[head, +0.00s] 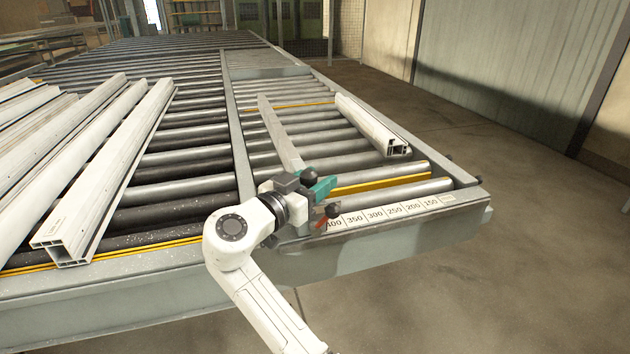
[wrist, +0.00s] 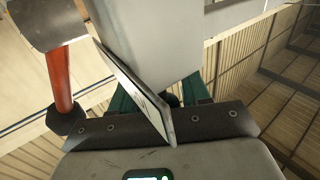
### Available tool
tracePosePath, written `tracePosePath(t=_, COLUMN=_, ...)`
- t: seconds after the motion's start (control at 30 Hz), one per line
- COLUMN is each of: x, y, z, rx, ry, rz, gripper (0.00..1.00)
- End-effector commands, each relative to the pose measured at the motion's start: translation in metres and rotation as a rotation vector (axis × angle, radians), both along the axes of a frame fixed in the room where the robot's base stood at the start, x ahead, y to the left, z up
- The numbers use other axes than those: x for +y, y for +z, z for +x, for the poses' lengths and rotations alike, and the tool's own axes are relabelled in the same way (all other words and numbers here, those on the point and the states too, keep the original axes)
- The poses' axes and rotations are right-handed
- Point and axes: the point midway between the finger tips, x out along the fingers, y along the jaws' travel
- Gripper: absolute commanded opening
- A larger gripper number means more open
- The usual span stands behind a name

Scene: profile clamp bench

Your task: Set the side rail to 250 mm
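The side rail (head: 280,130) is a long grey bar lying over the rollers, its near end at my gripper. The scale (head: 385,213) on the front edge reads 400, 350, 300, 250, 200, 150 from left to right. The rail's near end is beside the 400 mark, but my gripper hides the exact reading. My gripper (head: 322,188) has teal fingers, which stand apart on either side of a pale grey block (wrist: 150,35) in the wrist view. Their tips are hidden, so I cannot tell whether they grip. An orange-red lever (wrist: 62,80) with a dark knob is at left there.
A short white profile (head: 372,124) lies on the rollers right of the rail. Several long white profiles (head: 105,165) lie on the left. Yellow strips (head: 380,184) cross between rollers. The floor (head: 530,190) at right is clear.

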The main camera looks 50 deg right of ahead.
Motion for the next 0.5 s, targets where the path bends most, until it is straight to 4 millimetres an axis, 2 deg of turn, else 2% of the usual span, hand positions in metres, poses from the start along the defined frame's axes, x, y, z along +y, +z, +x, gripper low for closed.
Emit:
tracePosePath(t=0.07, x=0.0002, y=0.0000, z=0.0000, rx=0.000, ry=0.000, rz=0.000, gripper=0.38)
tracePosePath(t=0.43, x=0.0004, y=0.0002, z=0.0001, rx=0.000, ry=0.001, rz=0.000, gripper=0.03)
tracePosePath(t=0.5, x=0.0004, y=0.0002, z=0.0002, rx=0.000, ry=0.001, rz=0.000, gripper=0.00)
